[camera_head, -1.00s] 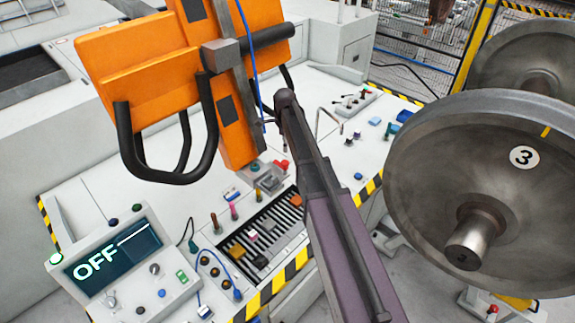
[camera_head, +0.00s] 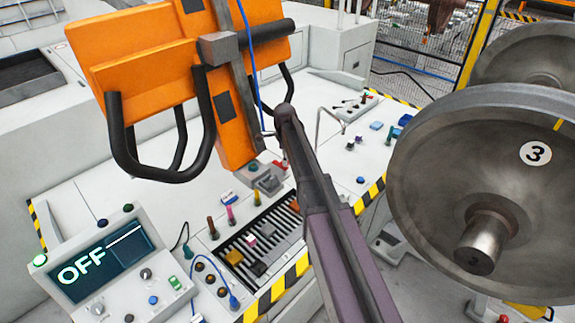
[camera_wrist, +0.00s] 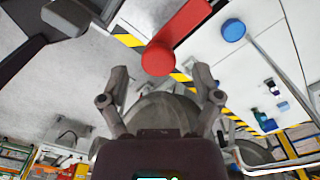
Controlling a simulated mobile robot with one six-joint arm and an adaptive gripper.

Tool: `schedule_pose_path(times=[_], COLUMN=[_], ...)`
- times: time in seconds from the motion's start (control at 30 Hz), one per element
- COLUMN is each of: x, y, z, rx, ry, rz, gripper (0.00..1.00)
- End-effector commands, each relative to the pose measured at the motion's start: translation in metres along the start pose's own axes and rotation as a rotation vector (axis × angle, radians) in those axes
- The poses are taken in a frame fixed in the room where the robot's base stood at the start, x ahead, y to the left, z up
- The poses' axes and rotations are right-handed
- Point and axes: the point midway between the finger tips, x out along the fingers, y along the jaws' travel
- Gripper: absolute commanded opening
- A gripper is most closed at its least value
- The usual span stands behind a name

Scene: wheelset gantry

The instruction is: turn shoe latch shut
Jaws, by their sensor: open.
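A red lever with a rounded red end (camera_wrist: 158,58) shows in the wrist view, running up and to the right; I take it to be the latch. My gripper (camera_wrist: 160,82) is open and empty, with its two fingers spread apart just below the lever's rounded end in the picture. I cannot tell the gap in depth between them. In the head view my arm crosses the middle and my fingers cannot be made out. A grey block (camera_head: 266,180) sits on the white bench below the orange frame, left of my arm.
The orange frame (camera_head: 155,72) with black handles hangs over the bench (camera_head: 330,175). A large steel wheel marked 3 (camera_head: 430,170) stands close on the right. A control panel reading OFF (camera_head: 88,270) is at lower left. A blue knob (camera_wrist: 233,30) lies right of the lever.

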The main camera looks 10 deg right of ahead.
Motion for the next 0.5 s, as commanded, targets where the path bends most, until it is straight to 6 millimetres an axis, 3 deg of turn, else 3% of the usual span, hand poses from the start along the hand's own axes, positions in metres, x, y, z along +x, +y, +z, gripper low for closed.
schedule_pose_path(times=[0.2,0.5], x=[0.0134,0.0156], y=[0.0,0.0], z=[0.0,0.0], rx=[0.0,0.0], ry=[0.0,0.0], rz=[0.0,0.0], gripper=[0.82,0.82])
